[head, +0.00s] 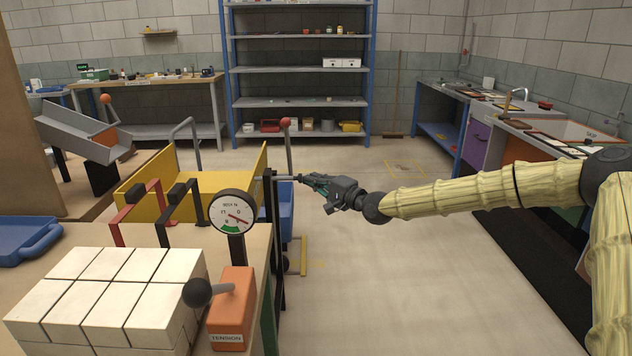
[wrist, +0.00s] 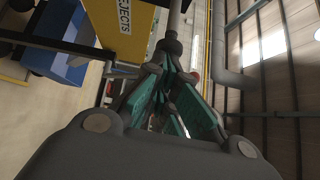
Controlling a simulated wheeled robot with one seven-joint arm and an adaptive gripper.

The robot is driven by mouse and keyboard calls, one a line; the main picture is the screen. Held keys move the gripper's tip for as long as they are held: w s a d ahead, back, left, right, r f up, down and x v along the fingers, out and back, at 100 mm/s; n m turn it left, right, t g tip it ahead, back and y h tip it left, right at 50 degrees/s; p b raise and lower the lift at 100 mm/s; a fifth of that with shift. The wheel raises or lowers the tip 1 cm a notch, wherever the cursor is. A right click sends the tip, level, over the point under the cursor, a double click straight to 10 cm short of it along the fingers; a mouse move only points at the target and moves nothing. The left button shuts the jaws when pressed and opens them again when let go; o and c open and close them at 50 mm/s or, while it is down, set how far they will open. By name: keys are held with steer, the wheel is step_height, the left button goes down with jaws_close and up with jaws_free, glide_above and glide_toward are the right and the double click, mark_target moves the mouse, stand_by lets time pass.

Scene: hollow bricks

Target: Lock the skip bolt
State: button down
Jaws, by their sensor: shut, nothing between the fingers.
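The yellow skip (head: 190,200) stands beyond the bench, and its REJECTS label (wrist: 125,15) shows in the wrist view. A thin grey metal rod (head: 285,178), which looks like the skip bolt, lies level by a dark upright post at the skip's right side. In the wrist view the rod ends in a dark round knob (wrist: 171,46). My gripper (head: 309,181) is at the rod's right end, pointing left along it. Its teal-padded fingers are shut with nothing between them, tips close to the knob. I cannot tell whether they touch it. The bolt's seat is hidden.
A red-knobbed lever (head: 287,125) rises behind the post, near a blue container (head: 286,212). The gauge (head: 233,212), orange TENSION box (head: 232,310) and pale bricks (head: 105,295) occupy the near bench.

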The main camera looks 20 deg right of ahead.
steer(key=shift+w+a+b, duration=0.15)
steer(key=shift+w+a, duration=0.1)
steer(key=shift+a, duration=0.65)
steer(key=shift+w+a+b, duration=0.2)
steer(key=shift+w+a, duration=0.1)
steer(key=shift+a, duration=0.6)
steer(key=shift+w+a+b, duration=0.15)
steer(key=shift+w+a, duration=0.1)
steer(key=shift+a, duration=0.65)
steer(key=shift+s+d+f+b, duration=0.1)
steer(key=shift+d+b, duration=0.25)
steer(key=shift+d, duration=0.2)
steer(key=d+b, duration=0.1)
steer(key=d, duration=0.2)
glide_toward(299, 180)
steer(key=shift+d+f, duration=0.2)
steer(key=shift+d, duration=0.6)
steer(key=shift+d+f, duration=0.15)
steer(key=shift+d, duration=0.65)
